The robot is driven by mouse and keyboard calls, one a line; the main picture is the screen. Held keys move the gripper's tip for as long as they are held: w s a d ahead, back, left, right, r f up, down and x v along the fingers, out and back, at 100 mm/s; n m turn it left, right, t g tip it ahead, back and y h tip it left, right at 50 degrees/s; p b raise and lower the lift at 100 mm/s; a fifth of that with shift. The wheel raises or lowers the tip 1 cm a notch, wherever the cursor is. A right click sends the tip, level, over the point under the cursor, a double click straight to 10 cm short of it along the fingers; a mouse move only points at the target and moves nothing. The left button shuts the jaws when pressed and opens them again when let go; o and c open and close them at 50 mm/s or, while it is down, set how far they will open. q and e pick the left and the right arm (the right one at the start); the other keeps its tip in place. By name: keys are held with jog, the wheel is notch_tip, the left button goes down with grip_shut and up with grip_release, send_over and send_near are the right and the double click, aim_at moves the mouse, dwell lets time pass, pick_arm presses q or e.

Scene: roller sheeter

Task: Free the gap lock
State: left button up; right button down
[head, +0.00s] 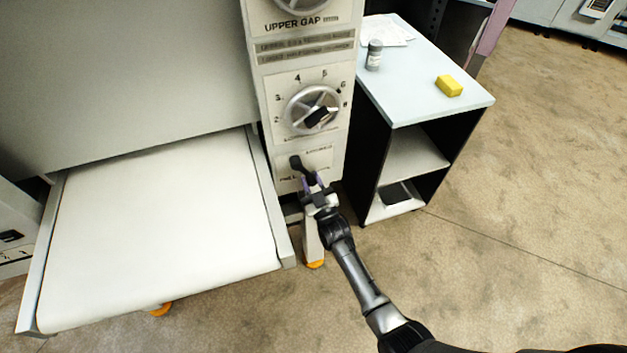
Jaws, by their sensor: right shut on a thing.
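The gap lock is a small black lever (295,162) low on the white control panel (265,95), below a dial with a round handwheel (313,108). The lever tilts down to the right from its pivot, beside small lettering that I cannot fully read. My right gripper (314,182) is at the lever's lower end, with its fingers shut on it. The fingers partly hide that end. My right arm comes in from the lower right. My left gripper is not in view.
A white sheeter belt (165,225) lies left of the panel. A small table (420,90) stands to the right, with a yellow block (449,86), a grey jar (374,54) and papers (388,30) on it. Open floor lies at the right.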

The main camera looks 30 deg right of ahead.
dwell(0.5)
jog(key=c, duration=0.9)
grip_release()
jog(key=shift+o, duration=0.2)
jog(key=shift+s, duration=0.1)
jog(key=v, duration=1.3)
jog(key=shift+s+f+p, duration=0.2)
jog(key=shift+s+p, duration=0.1)
jog(key=shift+p, duration=0.15)
jog(key=shift+a, duration=0.15)
